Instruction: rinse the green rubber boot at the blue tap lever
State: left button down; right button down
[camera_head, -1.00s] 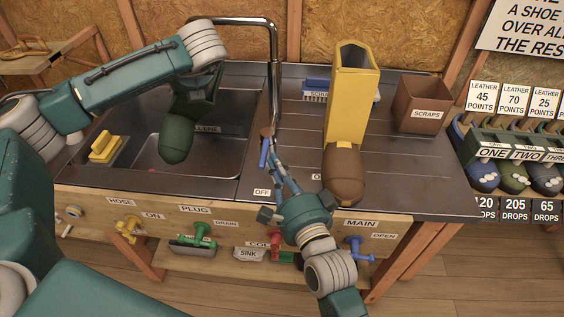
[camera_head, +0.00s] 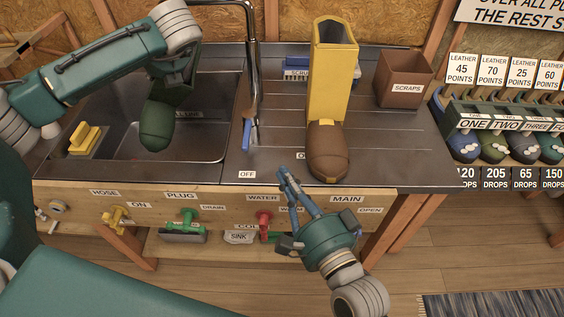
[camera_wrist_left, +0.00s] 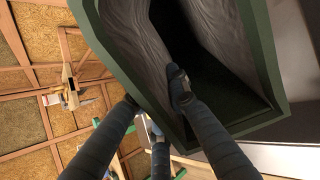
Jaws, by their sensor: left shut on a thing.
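The green rubber boot (camera_head: 157,126) hangs toe down over the sink basin, left of the tap. My left gripper is shut on the rim of its shaft; in the left wrist view, one finger (camera_wrist_left: 182,88) is inside the boot's opening (camera_wrist_left: 262,60) and the other is outside. In the head view its fingertips are hidden. The blue tap lever (camera_head: 246,135) stands at the tap's base and points toward the OFF label (camera_head: 247,174). No water shows. My right gripper (camera_head: 290,177) is at the counter's front edge, right of the lever and apart from it; its finger gap is unclear.
A yellow boot with a brown foot (camera_head: 332,90) stands on the drainboard, near a SCRAPS bin (camera_head: 405,78) and a blue brush (camera_head: 297,66). A yellow block (camera_head: 86,138) sits at the sink's left. Coloured valve handles (camera_head: 187,216) line the front panel. The curved spout (camera_head: 254,60) rises beside the basin.

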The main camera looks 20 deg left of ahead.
pick_arm(q)
jog(key=shift+w+r, duration=0.1)
jog(key=shift+r, duration=0.05)
jog(key=shift+d, duration=0.1)
jog(key=shift+s+d, duration=0.3)
jog(key=shift+d, duration=0.15)
jog(key=shift+s+d+b, duration=0.35)
jog(key=shift+s+d, duration=0.25)
jog(key=shift+d, duration=0.35)
jog(key=shift+s+d+b, duration=0.3)
jog(key=shift+s+d, duration=0.35)
jog(key=shift+d, duration=0.3)
jog(key=shift+s+d+b, duration=0.35)
jog(key=shift+s+d, duration=0.25)
jog(key=shift+d, duration=0.35)
